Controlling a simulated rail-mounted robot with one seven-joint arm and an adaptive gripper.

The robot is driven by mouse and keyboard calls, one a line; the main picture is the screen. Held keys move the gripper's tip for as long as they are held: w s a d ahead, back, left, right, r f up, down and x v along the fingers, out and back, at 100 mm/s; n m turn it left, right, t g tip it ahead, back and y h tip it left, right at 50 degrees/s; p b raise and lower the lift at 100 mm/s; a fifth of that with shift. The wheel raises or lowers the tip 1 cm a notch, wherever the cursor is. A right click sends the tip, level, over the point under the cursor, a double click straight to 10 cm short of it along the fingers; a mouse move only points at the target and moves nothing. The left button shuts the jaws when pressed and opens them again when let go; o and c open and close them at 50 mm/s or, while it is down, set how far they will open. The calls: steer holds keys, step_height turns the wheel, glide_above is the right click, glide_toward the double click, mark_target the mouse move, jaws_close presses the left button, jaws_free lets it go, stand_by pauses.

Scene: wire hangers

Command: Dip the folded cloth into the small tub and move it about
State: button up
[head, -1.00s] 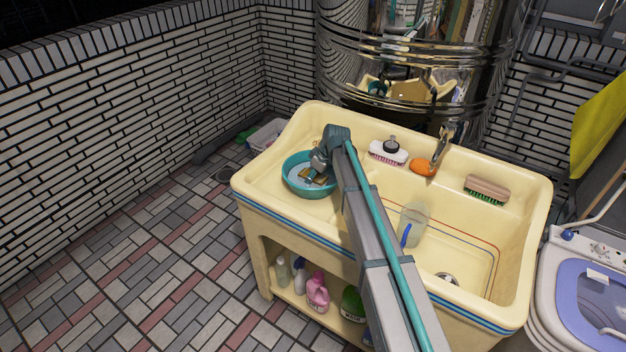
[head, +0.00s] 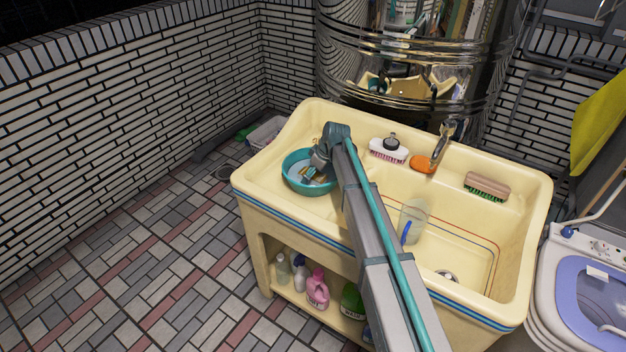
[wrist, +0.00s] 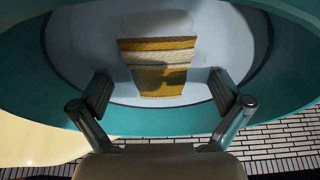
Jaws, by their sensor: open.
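The small teal tub (head: 290,184) stands on the left side of the cream sink unit. In the wrist view the inside of the tub (wrist: 75,60) fills most of the picture. The folded cloth (wrist: 157,60), with yellow and whitish bands, lies in the tub's pale bottom area. My gripper (wrist: 161,92) is open over the tub, with one finger on each side of the cloth's near end. A gap shows between each finger and the cloth. In the head view my gripper (head: 312,172) hides most of the cloth.
To the right on the sink unit (head: 270,162) are a white brush (head: 388,150), an orange item (head: 421,164), a faucet (head: 445,140), a wooden brush (head: 487,187) and a clear cup (head: 414,220). Several bottles (head: 317,288) stand on the shelf below.

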steer(key=shift+r, duration=0.1)
steer(key=v, duration=1.1)
steer(key=shift+r, duration=0.4)
steer(key=shift+d+r, duration=0.1)
steer(key=shift+d, duration=0.05)
steer(key=shift+r+p, duration=1.25)
steer(key=shift+r, duration=1.15)
steer(key=shift+r+p, duration=0.85)
steer(key=shift+r, duration=0.75)
